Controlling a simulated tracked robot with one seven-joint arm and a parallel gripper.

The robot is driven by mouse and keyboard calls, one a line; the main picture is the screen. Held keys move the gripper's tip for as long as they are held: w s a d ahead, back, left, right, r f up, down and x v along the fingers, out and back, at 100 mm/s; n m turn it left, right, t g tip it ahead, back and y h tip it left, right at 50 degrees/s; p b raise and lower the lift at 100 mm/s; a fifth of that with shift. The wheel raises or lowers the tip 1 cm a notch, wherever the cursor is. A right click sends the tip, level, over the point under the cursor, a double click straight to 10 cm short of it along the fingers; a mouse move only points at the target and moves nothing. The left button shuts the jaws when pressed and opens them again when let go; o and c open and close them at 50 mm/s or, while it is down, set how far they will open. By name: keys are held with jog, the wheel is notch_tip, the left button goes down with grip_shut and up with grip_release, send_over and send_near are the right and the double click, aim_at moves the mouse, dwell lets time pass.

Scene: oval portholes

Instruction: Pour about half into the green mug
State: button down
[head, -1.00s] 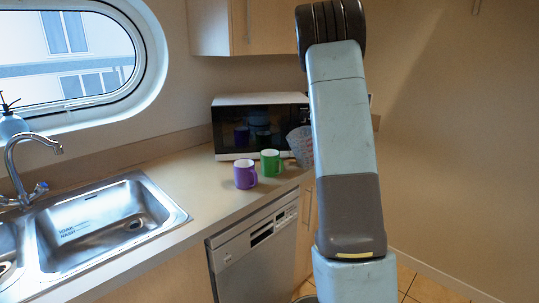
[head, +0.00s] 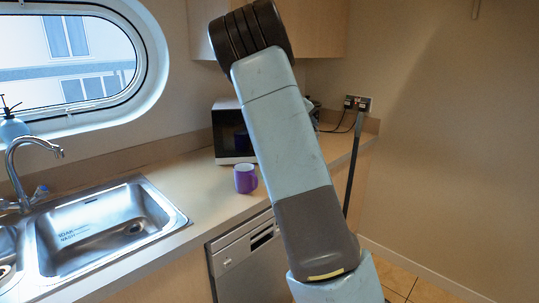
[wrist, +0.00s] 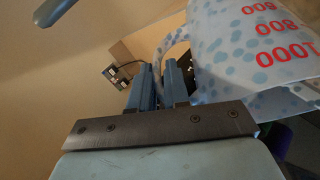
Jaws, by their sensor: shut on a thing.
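My gripper (wrist: 160,78) is shut on the handle of a pale jug (wrist: 240,45) with blue spots and red numbers, in the wrist view. The jug fills the upper right there. Its contents do not show, and I cannot tell how far it tilts. In the head view my arm hides the jug and the green mug. A dark green patch at the wrist view's lower right, partly under the jug, may be the green mug (wrist: 303,128).
A purple mug (head: 245,178) stands on the counter (head: 200,205) just left of my arm. A microwave (head: 232,133) is behind it, partly hidden. The sink (head: 110,220) is at left. A wall socket with black leads (head: 357,103) is at right.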

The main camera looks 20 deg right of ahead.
jog(key=shift+w+a+r+h+b, duration=0.1)
jog(key=shift+a+r+h+b, duration=0.35)
jog(key=shift+b, duration=0.55)
jog(key=shift+w+a+r+h+b, duration=0.15)
jog(key=shift+r+h+b, duration=0.3)
jog(key=shift+b, duration=0.5)
jog(key=shift+s+a+r, duration=0.1)
jog(key=shift+r, duration=0.25)
jog(key=shift+a+r+n+h, duration=0.25)
jog(key=shift+a+n+h, duration=0.05)
jog(key=shift+a+h, duration=0.5)
dwell(0.5)
jog(key=shift+w+a+r+h, duration=0.2)
jog(key=shift+a+r+h, duration=0.05)
jog(key=shift+a+h, duration=0.15)
dwell(0.6)
jog(key=shift+d, duration=0.1)
